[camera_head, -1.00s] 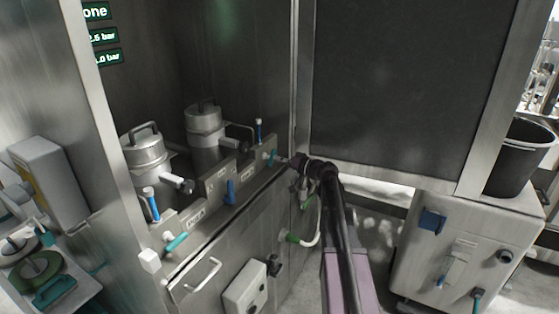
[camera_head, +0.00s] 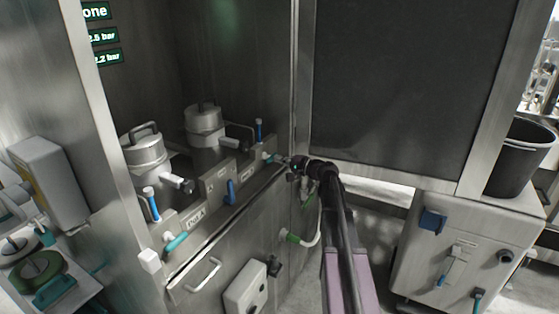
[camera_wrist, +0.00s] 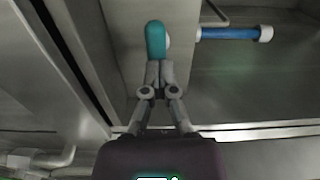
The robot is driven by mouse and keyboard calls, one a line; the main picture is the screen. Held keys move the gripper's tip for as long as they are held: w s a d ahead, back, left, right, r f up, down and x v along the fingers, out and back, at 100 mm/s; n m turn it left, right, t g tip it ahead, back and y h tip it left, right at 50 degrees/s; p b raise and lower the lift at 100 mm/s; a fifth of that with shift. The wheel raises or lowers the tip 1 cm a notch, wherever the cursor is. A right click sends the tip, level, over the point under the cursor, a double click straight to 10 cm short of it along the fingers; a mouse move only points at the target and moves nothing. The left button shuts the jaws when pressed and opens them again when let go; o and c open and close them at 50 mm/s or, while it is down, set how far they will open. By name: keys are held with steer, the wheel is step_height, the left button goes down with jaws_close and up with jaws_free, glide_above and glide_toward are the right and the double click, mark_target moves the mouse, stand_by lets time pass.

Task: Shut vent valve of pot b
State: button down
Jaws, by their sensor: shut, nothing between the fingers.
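Two lidded metal pots stand in the steel bay. The farther pot (camera_head: 205,124) is behind a panel whose small label (camera_head: 247,173) seems to read pot B. A small teal handle (camera_head: 270,158) sits at that panel's right end. It also shows in the wrist view (camera_wrist: 155,40), lengthwise ahead of the fingers. My gripper (camera_head: 287,161) is just right of it. In the wrist view my gripper (camera_wrist: 159,74) is shut and empty, its tips at the handle's near end, touching or almost touching.
A blue-handled valve (camera_head: 259,131) stands close by; it also shows in the wrist view (camera_wrist: 230,33). The nearer pot (camera_head: 146,152), its Pot A label (camera_head: 195,218) and teal handle (camera_head: 176,243) are left. A steel door post (camera_head: 302,90) rises right beside my gripper.

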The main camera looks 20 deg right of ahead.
steer(key=shift+w+a+m, duration=0.1)
steer(key=shift+a+m, duration=0.25)
steer(key=shift+m, duration=0.15)
steer(key=shift+f, duration=0.1)
steer(key=c, duration=0.6)
jaws_free()
steer(key=o, duration=0.6)
steer(key=shift+w+a+f, duration=0.1)
steer(key=shift+w+a, duration=0.05)
steer(key=shift+d, duration=0.2)
steer(key=shift+d, duration=0.1)
steer(key=v, duration=0.8)
